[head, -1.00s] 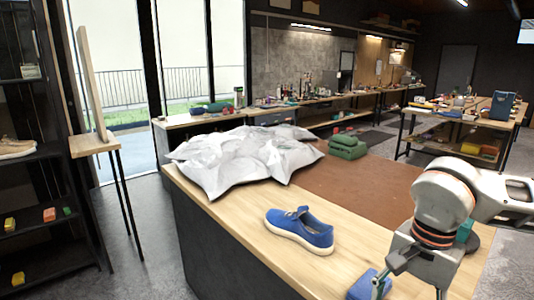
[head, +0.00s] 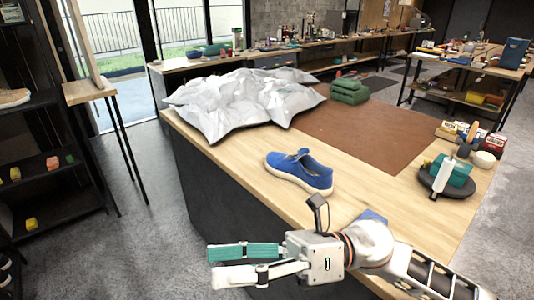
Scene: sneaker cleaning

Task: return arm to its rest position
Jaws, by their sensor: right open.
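My right arm comes in from the lower right, and its gripper (head: 212,264) points left, in front of the workbench's near side. Its two fingers, one with a teal pad, are apart with nothing between them. A blue sneaker (head: 300,172) with a white sole stands upright on the wooden bench top, beyond the gripper and apart from it. A small blue item (head: 373,215) lies on the bench behind my right wrist, which partly hides it. My left gripper is not in view.
The workbench (head: 230,165) carries a pile of crumpled white bags (head: 240,100), folded green cloths (head: 348,91) and a brown mat (head: 375,130). A dark tray (head: 445,187) with a white bottle and a teal block stands at right. Dark shelves (head: 50,170) stand at left. Floor between is clear.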

